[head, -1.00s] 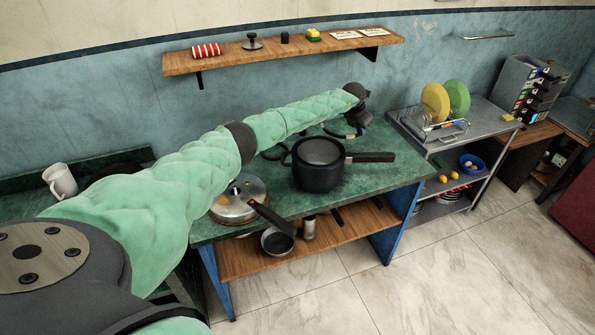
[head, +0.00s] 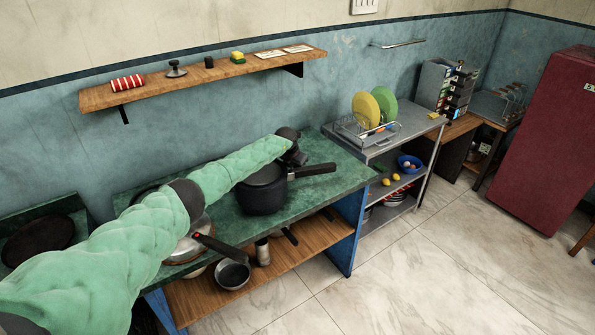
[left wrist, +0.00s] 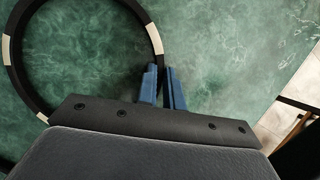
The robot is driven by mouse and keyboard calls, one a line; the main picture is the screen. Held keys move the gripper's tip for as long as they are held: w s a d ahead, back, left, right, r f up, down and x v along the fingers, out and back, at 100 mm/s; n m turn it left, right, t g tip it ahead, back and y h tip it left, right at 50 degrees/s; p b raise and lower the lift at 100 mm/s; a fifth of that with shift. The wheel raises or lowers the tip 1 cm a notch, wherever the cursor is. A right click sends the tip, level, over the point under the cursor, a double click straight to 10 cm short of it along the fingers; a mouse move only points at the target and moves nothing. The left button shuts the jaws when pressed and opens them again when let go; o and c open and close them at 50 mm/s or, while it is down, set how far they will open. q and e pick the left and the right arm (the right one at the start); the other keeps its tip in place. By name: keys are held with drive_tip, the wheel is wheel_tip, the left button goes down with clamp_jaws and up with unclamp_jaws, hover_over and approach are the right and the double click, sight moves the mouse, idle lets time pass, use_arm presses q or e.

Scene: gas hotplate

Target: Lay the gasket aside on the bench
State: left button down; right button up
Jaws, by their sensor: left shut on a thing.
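The gasket is a large black ring with cream marks (left wrist: 154,40) in the left wrist view, over the green marbled bench top (left wrist: 235,50). My left gripper (left wrist: 163,72) has its blue fingers shut on the ring's right side. I cannot tell whether the ring touches the bench. In the head view my left arm reaches across the bench (head: 338,172), and its dark wrist end (head: 293,150) is behind the black pot. The gasket is not clearly visible there. My right gripper is not in view.
The black pot (head: 262,198) with a long handle and a lidded pan (head: 188,246) stand on the bench near my arm. A wooden shelf (head: 215,75) hangs above. A metal rack with plates (head: 366,108) stands to the right. The bench's right end looks clear.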

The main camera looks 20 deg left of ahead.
use_arm(q)
drive_tip(key=shift+f, duration=0.1)
idle(0.3)
drive_tip(key=c, duration=1.5)
unclamp_jaws()
